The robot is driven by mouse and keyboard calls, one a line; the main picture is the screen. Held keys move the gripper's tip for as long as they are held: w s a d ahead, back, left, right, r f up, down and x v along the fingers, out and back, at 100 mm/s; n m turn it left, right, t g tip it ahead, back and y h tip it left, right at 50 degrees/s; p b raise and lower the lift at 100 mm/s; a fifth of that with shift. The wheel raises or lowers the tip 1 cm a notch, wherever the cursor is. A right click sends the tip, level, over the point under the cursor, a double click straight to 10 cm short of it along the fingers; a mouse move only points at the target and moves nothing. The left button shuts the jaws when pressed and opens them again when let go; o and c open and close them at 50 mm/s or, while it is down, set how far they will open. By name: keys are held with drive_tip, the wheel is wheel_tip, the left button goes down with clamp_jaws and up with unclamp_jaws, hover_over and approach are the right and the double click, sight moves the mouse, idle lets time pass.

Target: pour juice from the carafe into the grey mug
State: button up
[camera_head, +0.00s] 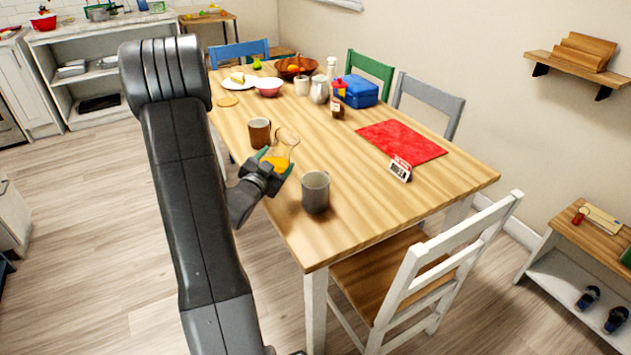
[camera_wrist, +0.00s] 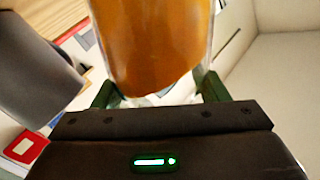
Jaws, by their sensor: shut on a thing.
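A glass carafe (camera_head: 286,139) with orange juice in its lower part is held by my gripper (camera_head: 272,164), near the table's left edge. In the wrist view the carafe (camera_wrist: 155,45) fills the top middle, between the green fingers of my gripper (camera_wrist: 155,92), which are shut on it. The juice surface looks slanted there. The grey mug (camera_head: 316,191) stands upright on the table near the front left corner, to the right of and nearer than the carafe. The mug (camera_wrist: 38,62) also shows at the left of the wrist view. Its inside bottom is hidden.
A white chair (camera_head: 420,262) stands at the near side.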

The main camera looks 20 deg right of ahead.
drive_tip(key=m, duration=0.2)
drive_tip(key=shift+s+d+f+m+b, duration=0.15)
drive_tip(key=shift+s+d+m+b, duration=0.1)
drive_tip(key=shift+s+m+b, duration=0.05)
drive_tip(key=m, duration=0.1)
drive_tip(key=f+m, duration=0.1)
drive_tip(key=m, duration=0.1)
drive_tip(key=shift+w+a+f+b, duration=0.15)
drive_tip(key=shift+w+a+b, duration=0.1)
drive_tip(key=shift+w+b, duration=0.05)
drive_tip(key=shift+w+a+r+m+p, duration=0.1)
drive_tip(key=shift+r+m+p, duration=0.55)
drive_tip(key=shift+m, duration=0.35)
drive_tip(key=shift+r+m+p, duration=0.25)
drive_tip(key=shift+m+p, duration=0.2)
drive_tip(key=shift+m, duration=0.05)
drive_tip(key=shift+r+m+p, duration=0.25)
drive_tip(key=shift+m+p, duration=0.05)
drive_tip(key=shift+s+d+m+b, duration=0.3)
drive_tip(key=shift+m+b, duration=0.4)
drive_tip(key=shift+b, duration=0.85)
idle(2.1)
